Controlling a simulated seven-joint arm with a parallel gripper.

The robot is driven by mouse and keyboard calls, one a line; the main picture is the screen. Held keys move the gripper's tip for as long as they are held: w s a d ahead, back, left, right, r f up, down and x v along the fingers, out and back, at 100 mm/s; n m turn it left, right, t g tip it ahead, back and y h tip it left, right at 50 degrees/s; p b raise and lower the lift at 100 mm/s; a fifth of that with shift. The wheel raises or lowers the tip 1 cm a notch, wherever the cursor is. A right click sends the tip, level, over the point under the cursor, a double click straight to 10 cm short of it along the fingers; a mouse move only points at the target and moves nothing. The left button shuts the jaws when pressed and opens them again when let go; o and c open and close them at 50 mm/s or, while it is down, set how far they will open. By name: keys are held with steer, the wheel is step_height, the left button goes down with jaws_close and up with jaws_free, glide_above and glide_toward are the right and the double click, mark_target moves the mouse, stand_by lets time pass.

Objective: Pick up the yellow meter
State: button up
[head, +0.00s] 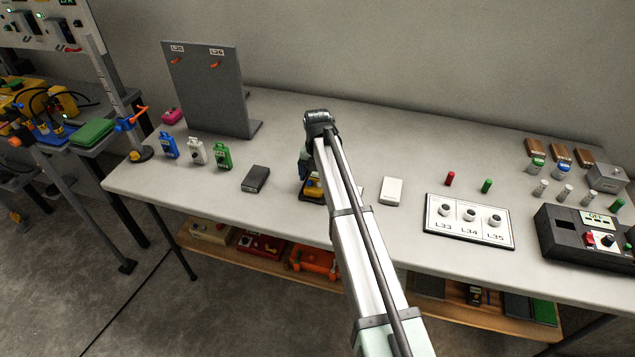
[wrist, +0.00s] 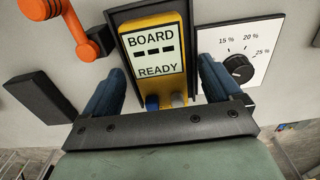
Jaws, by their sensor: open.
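The yellow meter (wrist: 183,75) shows in the wrist view between my gripper's two blue fingers, in a dark frame or tray. Its pale screen reads "BOARD READY", with a blue and a grey knob below. In the head view the meter (head: 314,188) is on the table, partly hidden behind my arm. My gripper (wrist: 161,68) is open, with one finger on each side of the meter and visible space between. Contact cannot be told. In the head view the fingers are mostly hidden by the arm.
In the wrist view a dial plate (wrist: 265,40) is close on the right, and a black block (wrist: 40,97) and an orange part (wrist: 62,32) are on the left. In the head view a dark box (head: 256,179) and a white block (head: 391,191) flank the meter.

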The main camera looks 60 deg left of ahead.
steer(key=c, duration=1.3)
steer(key=shift+r, duration=0.1)
